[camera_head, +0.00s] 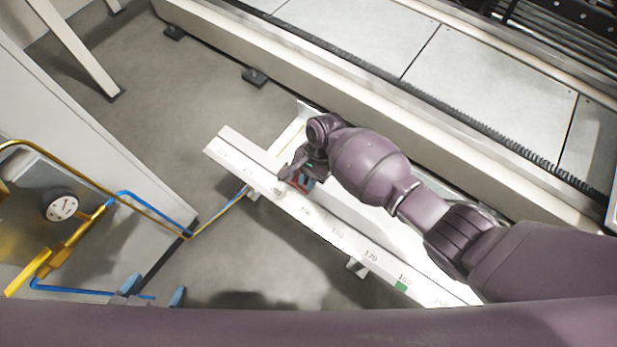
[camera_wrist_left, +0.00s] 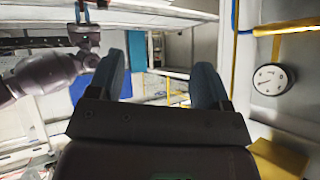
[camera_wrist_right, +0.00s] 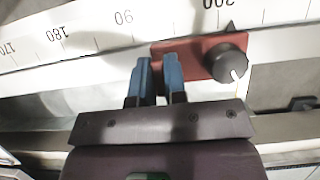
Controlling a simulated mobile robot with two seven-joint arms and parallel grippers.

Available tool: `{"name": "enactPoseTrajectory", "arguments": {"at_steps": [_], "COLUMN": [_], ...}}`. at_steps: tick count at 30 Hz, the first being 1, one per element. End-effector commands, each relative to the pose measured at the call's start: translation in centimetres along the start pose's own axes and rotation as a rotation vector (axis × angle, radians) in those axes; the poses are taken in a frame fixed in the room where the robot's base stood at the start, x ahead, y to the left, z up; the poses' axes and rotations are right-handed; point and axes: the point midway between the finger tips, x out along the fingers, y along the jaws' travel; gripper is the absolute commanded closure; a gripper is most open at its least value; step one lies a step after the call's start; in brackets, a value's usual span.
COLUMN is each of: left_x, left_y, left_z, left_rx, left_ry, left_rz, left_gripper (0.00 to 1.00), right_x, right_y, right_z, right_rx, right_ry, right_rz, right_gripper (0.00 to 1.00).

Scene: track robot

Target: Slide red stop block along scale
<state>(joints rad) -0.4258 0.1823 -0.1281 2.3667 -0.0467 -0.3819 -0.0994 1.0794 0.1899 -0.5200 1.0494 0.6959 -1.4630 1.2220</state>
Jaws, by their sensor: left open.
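The red stop block (camera_wrist_right: 195,57) sits against the white scale (camera_wrist_right: 90,35) in the right wrist view, with a black knob (camera_wrist_right: 228,62) on its face and a dark pointer at its upper edge near the 200 mark. In the head view the red stop block (camera_head: 299,181) is partly hidden by my right gripper (camera_head: 293,174). My right fingers (camera_wrist_right: 157,72) are close together at the block's left end; whether they pinch part of it is unclear. My left gripper (camera_head: 153,292) is open and empty at the lower left, away from the scale, with its fingers wide apart in the left wrist view (camera_wrist_left: 155,75).
A gauge (camera_head: 61,206) with yellow and blue pipes stands at the left. A long pale machine bed (camera_head: 340,85) runs behind the scale. Grey floor (camera_head: 190,100) is open beyond the scale's far end.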

Motion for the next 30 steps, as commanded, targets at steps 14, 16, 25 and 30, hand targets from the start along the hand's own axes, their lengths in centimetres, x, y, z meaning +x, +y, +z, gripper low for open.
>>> {"name": "enactPoseTrajectory", "arguments": {"at_steps": [14, 16, 25, 30], "left_x": [-0.3, -0.5, -1.7, -2.1], "left_y": [-0.3, -0.6, -1.0, -1.1], "left_z": [-1.2, -1.8, -0.4, 0.3], "left_rx": [-0.021, -0.035, -0.102, -0.133], "left_ry": [0.022, 0.03, -0.026, -0.048], "left_rz": [-0.009, -0.013, -0.02, -0.023], "left_gripper": [0.28, 0.28, 0.28, 0.28], "right_x": [-0.5, -0.8, -0.8, -0.5], "right_y": [1.4, 2.4, 7.5, 10.0], "right_z": [0.0, 0.0, 0.1, 0.0], "right_rx": [0.003, 0.002, 0.002, 0.001], "right_ry": [0.004, 0.006, 0.005, 0.002], "right_rz": [0.0, -0.002, -0.002, -0.001], "right_gripper": [1.0, 1.0, 1.0, 1.0]}}
